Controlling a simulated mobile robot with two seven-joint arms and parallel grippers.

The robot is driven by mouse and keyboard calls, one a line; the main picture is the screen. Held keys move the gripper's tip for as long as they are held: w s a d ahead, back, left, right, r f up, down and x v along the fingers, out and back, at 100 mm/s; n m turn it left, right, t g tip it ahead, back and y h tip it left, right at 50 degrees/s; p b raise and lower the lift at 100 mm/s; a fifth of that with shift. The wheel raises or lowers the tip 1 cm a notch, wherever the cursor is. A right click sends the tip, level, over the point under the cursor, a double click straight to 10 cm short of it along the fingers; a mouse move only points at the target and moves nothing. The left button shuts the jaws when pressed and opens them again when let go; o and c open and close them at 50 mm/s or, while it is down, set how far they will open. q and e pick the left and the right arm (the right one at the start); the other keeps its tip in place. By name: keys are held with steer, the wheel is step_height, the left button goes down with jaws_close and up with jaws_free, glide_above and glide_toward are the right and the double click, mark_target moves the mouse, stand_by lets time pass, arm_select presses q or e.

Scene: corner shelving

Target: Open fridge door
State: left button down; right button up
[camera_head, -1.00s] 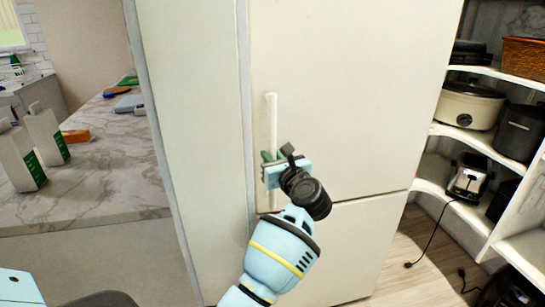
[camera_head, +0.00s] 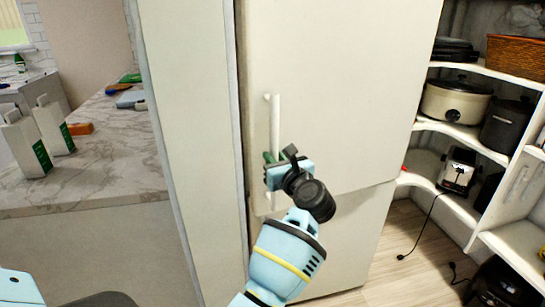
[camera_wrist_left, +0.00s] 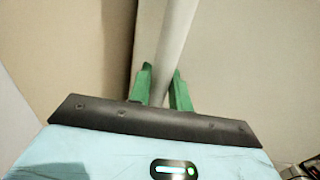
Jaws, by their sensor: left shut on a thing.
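The white fridge door (camera_head: 340,90) fills the middle of the head view. It stands slightly ajar, its lower edge swung out past the lower fridge door (camera_head: 345,240). A vertical white handle (camera_head: 275,125) is on its left side. My left gripper (camera_head: 270,160) is shut on the lower part of the handle. In the left wrist view the green fingers (camera_wrist_left: 160,88) sit on either side of the handle (camera_wrist_left: 176,45). My right gripper is not in view.
A marble counter (camera_head: 110,160) with white cartons (camera_head: 55,128) is at the left, beyond a pale side panel (camera_head: 190,150). Corner shelves at the right hold a slow cooker (camera_head: 455,100) and a toaster (camera_head: 458,170).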

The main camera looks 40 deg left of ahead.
arm_select(q)
steer(key=w+v, duration=0.1)
steer(key=v, duration=0.6)
steer(key=shift+d, duration=0.4)
steer(key=shift+s+r, duration=0.1)
steer(key=c, duration=1.3)
jaws_free()
steer(key=shift+c, duration=0.2)
